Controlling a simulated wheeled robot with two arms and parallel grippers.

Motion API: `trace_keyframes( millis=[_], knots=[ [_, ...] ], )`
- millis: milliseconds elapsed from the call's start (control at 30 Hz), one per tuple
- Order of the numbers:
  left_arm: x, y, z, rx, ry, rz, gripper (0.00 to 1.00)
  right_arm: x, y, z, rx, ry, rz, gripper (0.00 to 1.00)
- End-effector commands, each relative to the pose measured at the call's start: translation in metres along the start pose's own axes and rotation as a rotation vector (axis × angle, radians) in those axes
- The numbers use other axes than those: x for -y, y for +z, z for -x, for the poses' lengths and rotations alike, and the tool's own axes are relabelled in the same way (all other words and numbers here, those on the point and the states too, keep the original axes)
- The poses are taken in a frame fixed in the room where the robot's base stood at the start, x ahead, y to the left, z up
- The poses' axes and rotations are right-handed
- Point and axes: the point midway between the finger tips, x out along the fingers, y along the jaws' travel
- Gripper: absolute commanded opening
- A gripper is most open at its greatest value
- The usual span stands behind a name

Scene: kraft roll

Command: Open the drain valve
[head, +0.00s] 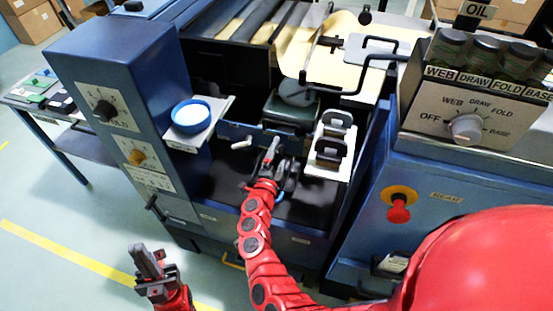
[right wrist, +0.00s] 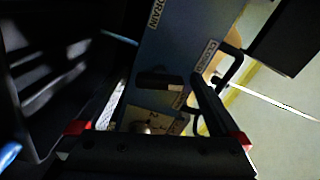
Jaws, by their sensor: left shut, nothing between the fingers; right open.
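In the right wrist view a blue panel (right wrist: 190,30) carries a label reading DRAIN (right wrist: 156,12). A dark handle (right wrist: 160,80) on this panel appears between the fingers of my open right gripper (right wrist: 161,92); I cannot tell whether they touch it. In the head view my right gripper (head: 270,152) is inside the machine's open bay, close to a small blue box with a pale lever (head: 241,144). I cannot tell whether that lever is the drain valve. My left gripper (head: 150,264) is shut and empty above the floor at lower left.
A blue cabinet with knobs (head: 110,65) stands left of the bay, with a blue-rimmed bowl (head: 190,113) on a shelf. A white holder with black handles (head: 330,145) is right of my right gripper. A control box (head: 470,110) and red button (head: 398,208) are further right.

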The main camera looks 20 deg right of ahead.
Motion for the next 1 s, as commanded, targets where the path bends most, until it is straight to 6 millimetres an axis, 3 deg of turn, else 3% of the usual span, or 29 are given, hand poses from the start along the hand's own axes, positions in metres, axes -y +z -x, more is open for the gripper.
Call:
trace_keyframes(
  millis=[233, 500, 700, 1000],
  knots=[
    [0.0, 0.001, 0.008, 0.0, 0.0, 0.0, 0.0, -0.004, 0.001, 0.033, 0.001, 0.003, 0.0, 1.0],
    [-0.001, 0.004, 0.021, 0.0, 0.0, 0.0, 0.0, -0.004, 0.003, 0.107, 0.007, 0.004, 0.0, 1.0],
    [-0.001, 0.005, 0.027, 0.0, 0.0, 0.0, 0.0, -0.003, 0.001, 0.149, 0.003, 0.002, 0.002, 1.0],
    [-0.001, 0.005, 0.029, 0.0, 0.0, 0.0, 0.0, 0.0, 0.0, 0.173, 0.001, 0.0, 0.0, 1.0]
  ],
)
